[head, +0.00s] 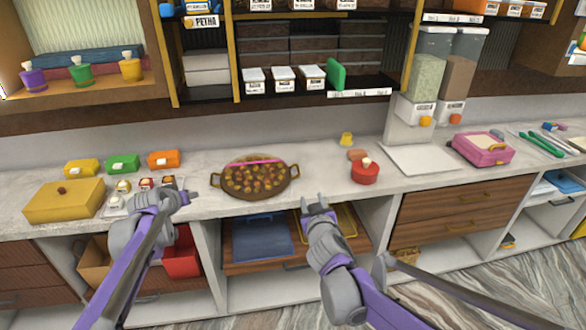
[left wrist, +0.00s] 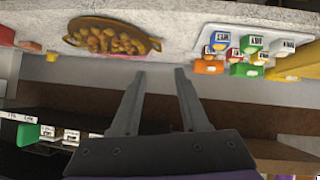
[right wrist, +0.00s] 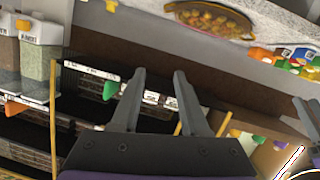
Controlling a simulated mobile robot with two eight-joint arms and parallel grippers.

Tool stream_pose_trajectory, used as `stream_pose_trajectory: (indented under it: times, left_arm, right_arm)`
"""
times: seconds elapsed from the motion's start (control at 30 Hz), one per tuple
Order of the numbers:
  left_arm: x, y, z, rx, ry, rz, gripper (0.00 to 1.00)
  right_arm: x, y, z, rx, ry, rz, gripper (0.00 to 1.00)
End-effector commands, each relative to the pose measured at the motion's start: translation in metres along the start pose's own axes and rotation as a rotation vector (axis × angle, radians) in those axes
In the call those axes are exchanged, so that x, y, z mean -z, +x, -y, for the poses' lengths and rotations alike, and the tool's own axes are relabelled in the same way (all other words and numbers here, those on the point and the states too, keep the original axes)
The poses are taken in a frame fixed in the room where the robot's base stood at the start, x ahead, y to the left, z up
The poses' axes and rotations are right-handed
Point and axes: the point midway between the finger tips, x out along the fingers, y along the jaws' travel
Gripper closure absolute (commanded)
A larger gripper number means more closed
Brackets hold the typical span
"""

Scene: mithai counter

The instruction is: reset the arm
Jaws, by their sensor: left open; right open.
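My left gripper (head: 192,193) is at the counter's front edge, just left of the pan, with nothing between its fingers. In the left wrist view its two fingers (left wrist: 160,75) stand apart. My right gripper (head: 317,204) is in front of the counter, over the open lower shelves, right of the pan. Its fingers also stand apart and empty in the right wrist view (right wrist: 160,75). Both wrist pictures show the scene upside down. The two grippers are well apart and touch nothing that I can see.
A two-handled pan (head: 275,190) of brown balls sits on the counter (head: 320,165). A yellow box (head: 64,203) and small coloured boxes are at left. A red pot (head: 364,174), white board (head: 423,160) and pink case (head: 483,150) are at right. Wall shelves (head: 300,98) overhang the back.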

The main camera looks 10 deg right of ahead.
Motion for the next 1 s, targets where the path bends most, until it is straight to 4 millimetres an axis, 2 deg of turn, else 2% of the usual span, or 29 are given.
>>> stream_pose_trajectory:
  times: [0.13, 0.2, 0.27, 0.37, 0.57, 0.7, 0.9, 1.0]
  left_arm:
    - [-0.001, -0.002, 0.0, 0.0, 0.0, 0.002, 0.55]
    - [-0.004, -0.009, -0.001, 0.002, 0.003, 0.009, 0.55]
    - [-0.01, -0.022, -0.002, 0.004, 0.006, 0.023, 0.55]
    - [-0.03, -0.057, -0.005, 0.014, 0.016, 0.061, 0.55]
    - [-0.099, -0.14, -0.006, 0.044, 0.042, 0.165, 0.55]
    - [-0.159, -0.193, -0.002, 0.072, 0.059, 0.237, 0.55]
    - [-0.252, -0.251, 0.009, 0.116, 0.077, 0.333, 0.55]
    - [-0.289, -0.268, 0.015, 0.136, 0.084, 0.368, 0.55]
  right_arm:
    - [0.0, -0.001, -0.001, -0.001, 0.001, 0.003, 0.55]
    - [-0.002, -0.005, -0.003, -0.008, 0.005, 0.016, 0.55]
    - [-0.005, -0.014, -0.008, -0.018, 0.011, 0.04, 0.55]
    - [-0.017, -0.037, -0.018, -0.041, 0.027, 0.109, 0.55]
    - [-0.061, -0.103, -0.031, -0.058, 0.062, 0.312, 0.55]
    - [-0.097, -0.152, -0.028, -0.029, 0.083, 0.46, 0.55]
    - [-0.149, -0.221, -0.01, 0.066, 0.107, 0.656, 0.55]
    - [-0.168, -0.247, 0.0, 0.119, 0.114, 0.725, 0.55]
